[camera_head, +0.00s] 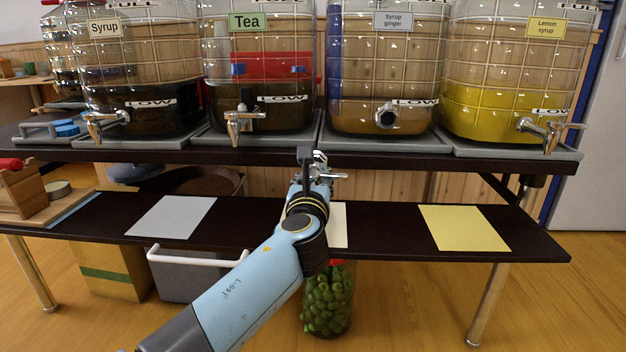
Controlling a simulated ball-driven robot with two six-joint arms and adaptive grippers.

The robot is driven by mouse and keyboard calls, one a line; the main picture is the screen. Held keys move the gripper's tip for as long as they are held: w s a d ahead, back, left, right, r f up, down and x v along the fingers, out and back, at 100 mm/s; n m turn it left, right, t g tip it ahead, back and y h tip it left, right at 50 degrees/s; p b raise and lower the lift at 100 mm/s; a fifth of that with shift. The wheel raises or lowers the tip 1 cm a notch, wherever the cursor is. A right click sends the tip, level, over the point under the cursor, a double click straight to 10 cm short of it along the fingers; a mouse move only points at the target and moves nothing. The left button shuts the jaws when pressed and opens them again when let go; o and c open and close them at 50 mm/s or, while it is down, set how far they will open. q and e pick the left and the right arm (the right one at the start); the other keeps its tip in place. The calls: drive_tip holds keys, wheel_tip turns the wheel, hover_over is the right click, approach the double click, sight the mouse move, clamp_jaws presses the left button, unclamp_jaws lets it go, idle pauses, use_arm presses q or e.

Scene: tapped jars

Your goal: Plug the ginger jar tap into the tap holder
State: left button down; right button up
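The ginger jar (385,60), labelled "Syrup ginger", stands third from the left on the upper shelf. Its round metal tap holder (388,116) shows at the low front, with no tap in it. My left gripper (318,160) is just in front of the shelf edge, below and left of the holder. It appears shut on a small silver tap (326,175), which sticks out to the right, apart from the holder. The fingers partly hide the tap. My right gripper is not in view.
The syrup (105,62), tea (247,55) and lemon syrup (535,62) jars have taps sticking out in front. The dark shelf edge (420,160) runs below the jars. A lower shelf bears a yellow sheet (463,229). A jar of green fruit (328,300) stands below.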

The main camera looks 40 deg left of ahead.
use_arm(q)
drive_tip(key=shift+x, duration=1)
drive_tip(key=c, duration=0.8)
unclamp_jaws()
drive_tip(key=shift+c, duration=0.2)
drive_tip(key=o, duration=0.8)
drive_tip(key=shift+o, duration=0.2)
drive_tip(key=shift+r+p, duration=0.1)
drive_tip(key=shift+p, duration=0.5)
idle(1.0)
